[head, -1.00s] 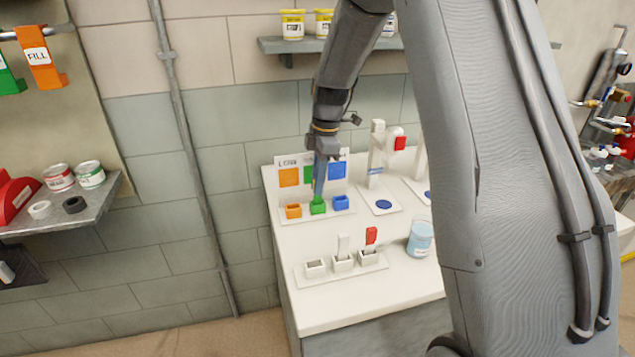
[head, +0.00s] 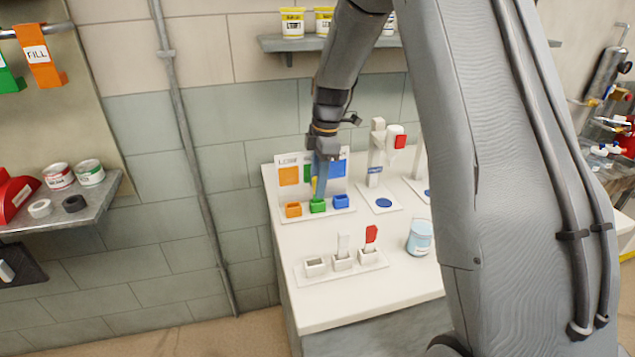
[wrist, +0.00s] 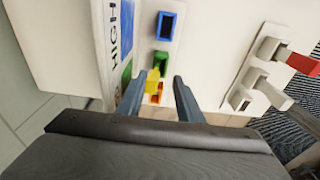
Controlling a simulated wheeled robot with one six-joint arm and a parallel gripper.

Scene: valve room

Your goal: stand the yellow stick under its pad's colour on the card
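The yellow stick (wrist: 153,80) stands upright in the wrist view, its lower end apparently in the green cup (wrist: 161,59); a sliver of the stick (head: 314,184) shows in the head view. My gripper (wrist: 159,77) is open, with one finger on each side of the stick and gaps between. It also shows above the green cup in the head view (head: 319,186). The card (head: 336,165) stands behind an orange cup (head: 293,210), the green cup (head: 317,206) and a blue cup (head: 341,202). My fingers partly hide its green square. I cannot make out the stick's pad.
A white rack (head: 313,279) in front has an empty left holder, a white stick (head: 343,243) in the middle and a red stick (head: 371,235) at right. A light-blue jar (head: 419,238) stands right of it. A white stand (head: 378,155) rises right of the card.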

